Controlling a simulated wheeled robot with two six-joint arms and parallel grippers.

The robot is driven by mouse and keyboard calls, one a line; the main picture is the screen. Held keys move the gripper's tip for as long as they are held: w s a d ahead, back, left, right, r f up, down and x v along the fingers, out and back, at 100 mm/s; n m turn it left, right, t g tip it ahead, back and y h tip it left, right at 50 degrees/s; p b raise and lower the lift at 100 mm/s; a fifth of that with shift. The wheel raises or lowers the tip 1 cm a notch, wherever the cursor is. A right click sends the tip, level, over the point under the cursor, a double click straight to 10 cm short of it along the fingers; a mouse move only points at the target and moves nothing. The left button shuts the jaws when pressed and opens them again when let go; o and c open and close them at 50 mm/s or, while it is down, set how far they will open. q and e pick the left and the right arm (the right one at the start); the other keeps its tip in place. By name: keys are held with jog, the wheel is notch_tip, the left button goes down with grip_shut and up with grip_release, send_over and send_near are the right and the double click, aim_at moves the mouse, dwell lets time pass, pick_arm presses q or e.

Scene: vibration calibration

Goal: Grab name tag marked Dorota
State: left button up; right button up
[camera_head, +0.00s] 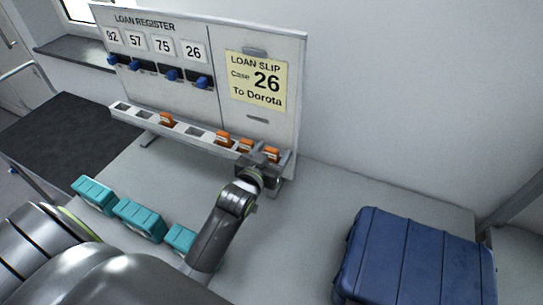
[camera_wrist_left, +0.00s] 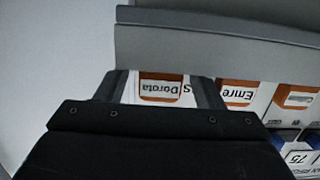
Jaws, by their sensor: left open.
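The orange name tag marked Dorota (camera_wrist_left: 161,88) shows upside down in the left wrist view, between the two fingers of my left gripper (camera_wrist_left: 163,92). The gripper is open, with one finger on either side of the tag and a gap showing beside it. In the head view, my left gripper (camera_head: 262,170) is at the right end of the tag rack (camera_head: 198,132), at the rightmost orange tag (camera_head: 271,153). A tag marked Emre (camera_wrist_left: 238,95) sits beside Dorota. My right gripper is not in view.
The loan register board (camera_head: 205,75) stands behind the rack, with a slip (camera_head: 256,82) reading "Case 26 To Dorota". Teal cases (camera_head: 139,220) lie at the left front. Bare table lies between the rack and suitcase.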

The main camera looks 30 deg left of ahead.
pick_arm(q)
jog(key=c, duration=1.1)
jog(key=shift+o, duration=0.2)
jog(key=shift+r, duration=0.1)
